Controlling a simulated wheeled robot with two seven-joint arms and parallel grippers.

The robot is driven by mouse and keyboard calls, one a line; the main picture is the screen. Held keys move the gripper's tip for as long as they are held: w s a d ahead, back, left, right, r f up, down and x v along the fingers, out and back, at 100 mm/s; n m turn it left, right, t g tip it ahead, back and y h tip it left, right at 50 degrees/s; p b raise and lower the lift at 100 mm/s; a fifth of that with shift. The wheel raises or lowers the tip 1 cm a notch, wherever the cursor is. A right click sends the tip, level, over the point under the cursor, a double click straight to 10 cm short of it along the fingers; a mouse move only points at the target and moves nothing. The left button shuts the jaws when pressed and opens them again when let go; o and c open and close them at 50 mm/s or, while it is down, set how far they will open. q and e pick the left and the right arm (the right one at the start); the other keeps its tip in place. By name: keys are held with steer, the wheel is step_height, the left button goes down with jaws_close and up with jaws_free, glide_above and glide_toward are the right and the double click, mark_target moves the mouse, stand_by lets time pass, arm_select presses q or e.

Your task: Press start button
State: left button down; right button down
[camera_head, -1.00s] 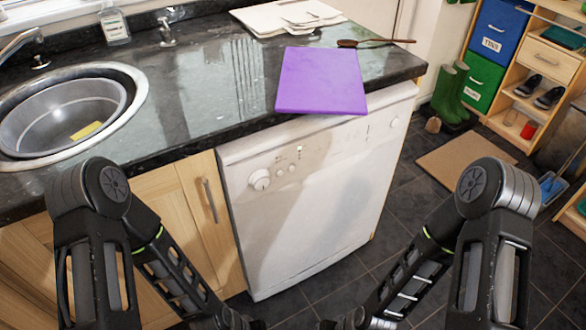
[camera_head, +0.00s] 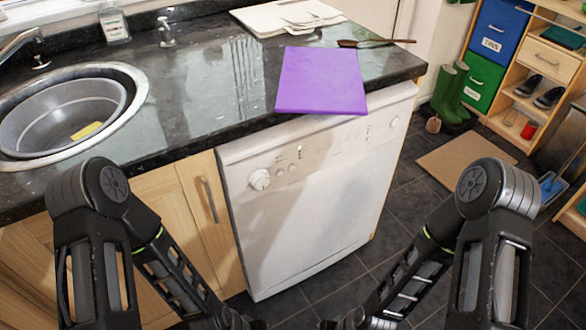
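A white dishwasher (camera_head: 310,205) stands under the counter, its door closed. Its control panel (camera_head: 325,145) runs along the top front edge. A round dial (camera_head: 260,179) sits at the panel's left, with small round buttons (camera_head: 285,169) just right of it. A further round control (camera_head: 394,122) is at the panel's right end. Which one is the start button cannot be read. My two arms come down at the left and right, in front of the dishwasher. Both forearms run toward the bottom middle, and the grippers are beyond the bottom edge, out of view.
A purple cutting board (camera_head: 322,80) lies on the dark counter (camera_head: 200,95) above the dishwasher. A wooden spoon (camera_head: 375,42) and white boards (camera_head: 285,16) lie behind it. A sink (camera_head: 60,110) is at left. Green boots (camera_head: 450,92) and a mat (camera_head: 462,160) are at right.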

stand_by(0.8)
step_height(320, 180, up, 12)
steer(key=p, duration=1.2)
steer(key=shift+a, duration=0.1)
